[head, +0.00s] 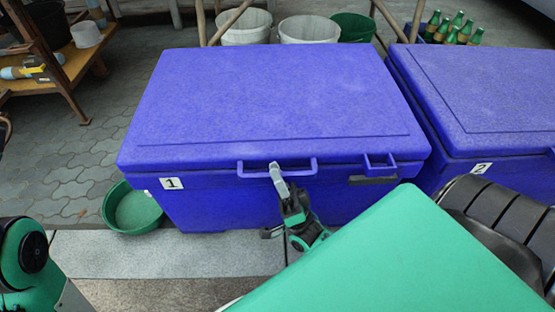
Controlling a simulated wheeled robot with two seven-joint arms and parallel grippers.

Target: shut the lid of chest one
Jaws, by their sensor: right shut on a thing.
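Chest one (225,205) is a blue box with a white label "1" on its front left. Its blue lid (265,95) lies over the box, looking down and level, with no clear gap at the front edge. A blue bar handle (302,171) sticks out from the lid's front. My right gripper (278,174) is at the middle of this handle, shut on it, with a grey finger showing above the bar. My left gripper is out of view; part of my left arm shows at the lower left.
Chest two (482,100) stands close on the right, its lid down. A green basin (133,208) is on the paving at the left. Pale buckets (310,29), a green bucket (352,27) and green bottles (450,30) stand behind. A wooden shelf (60,68) is at far left.

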